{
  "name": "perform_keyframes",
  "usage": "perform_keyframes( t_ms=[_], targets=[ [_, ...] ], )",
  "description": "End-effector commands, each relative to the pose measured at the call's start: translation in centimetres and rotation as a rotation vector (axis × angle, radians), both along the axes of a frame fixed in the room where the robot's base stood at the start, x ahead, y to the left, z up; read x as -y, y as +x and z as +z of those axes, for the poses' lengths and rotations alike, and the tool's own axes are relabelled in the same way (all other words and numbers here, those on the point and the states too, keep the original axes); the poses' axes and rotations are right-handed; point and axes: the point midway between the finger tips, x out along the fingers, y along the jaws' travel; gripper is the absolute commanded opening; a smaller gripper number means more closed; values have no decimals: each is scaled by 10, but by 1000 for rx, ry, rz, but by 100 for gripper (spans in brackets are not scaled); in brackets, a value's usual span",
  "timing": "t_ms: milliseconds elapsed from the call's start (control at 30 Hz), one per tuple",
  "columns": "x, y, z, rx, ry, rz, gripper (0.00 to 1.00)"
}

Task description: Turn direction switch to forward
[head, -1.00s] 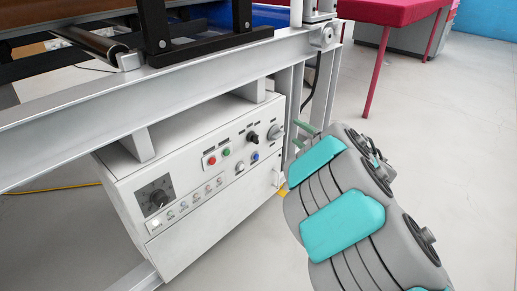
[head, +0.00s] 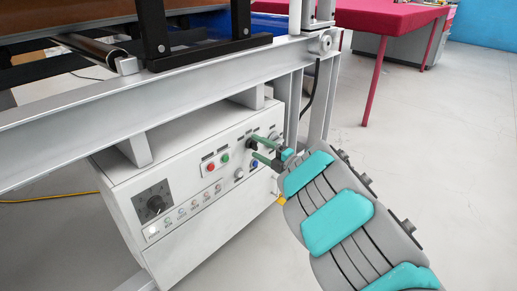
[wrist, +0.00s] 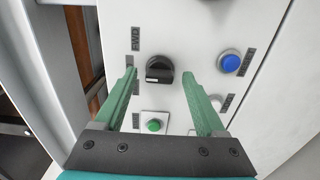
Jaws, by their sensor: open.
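The direction switch (wrist: 159,69) is a black rotary knob on the white control panel, beside a label reading FWD in the wrist view. It also shows in the head view (head: 253,143), partly hidden by my gripper. My gripper (wrist: 160,78) is open, with one green finger on each side of the knob and a gap on both sides. In the head view my gripper (head: 259,151) reaches the panel from the right. I cannot tell how far the fingertips are from the panel face.
A green button (wrist: 154,125) and a blue button (wrist: 229,61) sit close to the knob. A grey frame beam (head: 190,87) runs above the control box. Open floor lies to the right.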

Motion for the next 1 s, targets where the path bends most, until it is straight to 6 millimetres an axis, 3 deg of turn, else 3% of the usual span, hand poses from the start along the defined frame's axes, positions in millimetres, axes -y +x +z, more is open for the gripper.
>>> perform_keyframes(
  t_ms=[300, 900, 1000],
  targets=[
    [-3, 3, 0, -1, -1, -2, 70],
    [-3, 3, 0, -1, -1, -2, 3],
    [-3, 3, 0, -1, -1, -2, 0]
  ],
)
